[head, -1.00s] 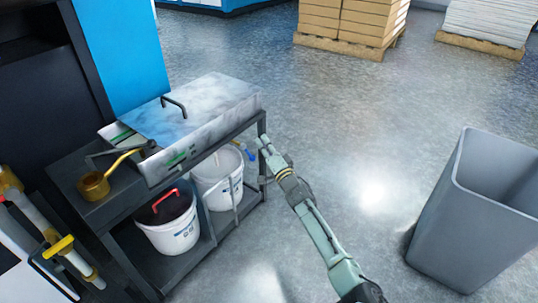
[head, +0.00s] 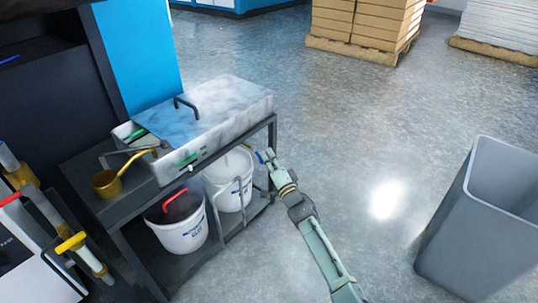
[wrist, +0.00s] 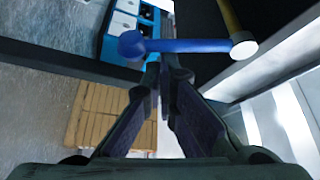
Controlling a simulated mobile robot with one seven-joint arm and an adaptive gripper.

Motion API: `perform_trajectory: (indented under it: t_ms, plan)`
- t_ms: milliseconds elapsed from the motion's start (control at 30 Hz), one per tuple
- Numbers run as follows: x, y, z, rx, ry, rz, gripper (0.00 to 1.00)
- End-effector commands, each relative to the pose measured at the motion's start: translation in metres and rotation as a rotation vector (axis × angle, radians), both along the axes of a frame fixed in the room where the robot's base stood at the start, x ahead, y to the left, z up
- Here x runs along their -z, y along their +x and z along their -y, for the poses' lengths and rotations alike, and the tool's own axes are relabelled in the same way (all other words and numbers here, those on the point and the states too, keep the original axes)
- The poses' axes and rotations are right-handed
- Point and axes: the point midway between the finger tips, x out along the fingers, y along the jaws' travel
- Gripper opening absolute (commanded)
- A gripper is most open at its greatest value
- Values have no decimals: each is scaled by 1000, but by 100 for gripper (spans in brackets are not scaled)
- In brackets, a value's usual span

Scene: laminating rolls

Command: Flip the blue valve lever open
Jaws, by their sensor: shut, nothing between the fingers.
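The blue valve lever (wrist: 185,46) lies across the upper middle of the wrist view. Its round blue knob (wrist: 131,45) is at the left end and a pale round hub (wrist: 243,45) is at the right end. My gripper (wrist: 159,72) is shut and empty, its fingertips just below the lever in that view; I cannot tell whether they touch it. In the head view the lever (head: 260,156) is a small blue piece by the right end of the dark bench, beside my gripper (head: 268,158). The valve body is mostly hidden there.
The dark bench (head: 122,232) carries a metal box (head: 222,130) and a brass cup (head: 106,183). Two white buckets (head: 183,236) stand on its lower shelf. A grey bin (head: 462,228) is at the right. Boxes on a pallet (head: 362,28) are far back; the floor between is clear.

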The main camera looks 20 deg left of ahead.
Motion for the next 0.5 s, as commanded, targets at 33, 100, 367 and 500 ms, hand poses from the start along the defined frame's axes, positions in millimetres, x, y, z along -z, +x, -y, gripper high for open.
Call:
perform_trajectory:
  t_ms: [33, 100, 367, 500]
  plan:
    - [-4, -1, 0, 0, 6, -17, 0]
    - [-2, -2, -1, 0, 12, -37, 0]
    - [0, -10, -4, -1, 61, -170, 0]
    - [5, -16, -6, -1, 93, -259, 0]
